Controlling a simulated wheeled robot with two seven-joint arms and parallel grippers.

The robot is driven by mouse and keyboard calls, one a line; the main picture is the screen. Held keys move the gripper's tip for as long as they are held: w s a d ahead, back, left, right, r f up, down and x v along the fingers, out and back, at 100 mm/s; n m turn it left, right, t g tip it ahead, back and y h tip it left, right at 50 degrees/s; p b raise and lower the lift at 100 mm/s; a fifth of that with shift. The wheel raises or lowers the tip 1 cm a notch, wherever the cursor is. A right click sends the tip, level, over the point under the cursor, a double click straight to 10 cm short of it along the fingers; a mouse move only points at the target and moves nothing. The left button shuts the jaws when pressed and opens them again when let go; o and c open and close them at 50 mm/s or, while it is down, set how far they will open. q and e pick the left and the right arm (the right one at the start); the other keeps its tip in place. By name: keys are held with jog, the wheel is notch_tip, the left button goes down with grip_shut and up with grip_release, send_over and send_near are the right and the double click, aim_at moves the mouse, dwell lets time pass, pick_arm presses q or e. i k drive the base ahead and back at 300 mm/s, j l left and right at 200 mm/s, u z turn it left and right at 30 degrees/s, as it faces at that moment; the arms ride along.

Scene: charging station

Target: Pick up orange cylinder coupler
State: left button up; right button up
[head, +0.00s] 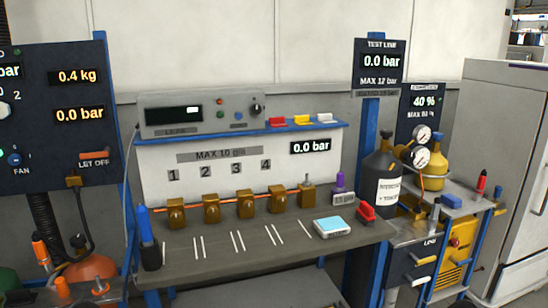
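An orange cylinder (90,269) stands at the lower left, its lower part cut off by the frame. A dark fitting (78,242) sits near its top, at the end of a black hose (85,215) that hangs from a brass-coloured block (74,181) on the panel. This fitting may be the orange cylinder coupler; I cannot tell for sure. An orange-topped upright item (40,249) stands just left of the cylinder, and smaller orange pieces (62,287) are in front. Neither of my grippers is in view.
A grey bench (210,252) with several brass valves (211,208) fills the middle. A blue bottle-like item (145,226) stands at its left end. A green cylinder (8,280) is at the lower-left edge. A dark gas cylinder (380,175) stands right of the bench.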

aim_at(45, 259)
jog(key=u, duration=1.45)
jog(key=i+j+u, duration=0.25)
jog(key=i+u, duration=0.25)
jog(key=i+j+u, duration=0.1)
jog(key=i+u, duration=0.4)
jog(key=k, duration=0.1)
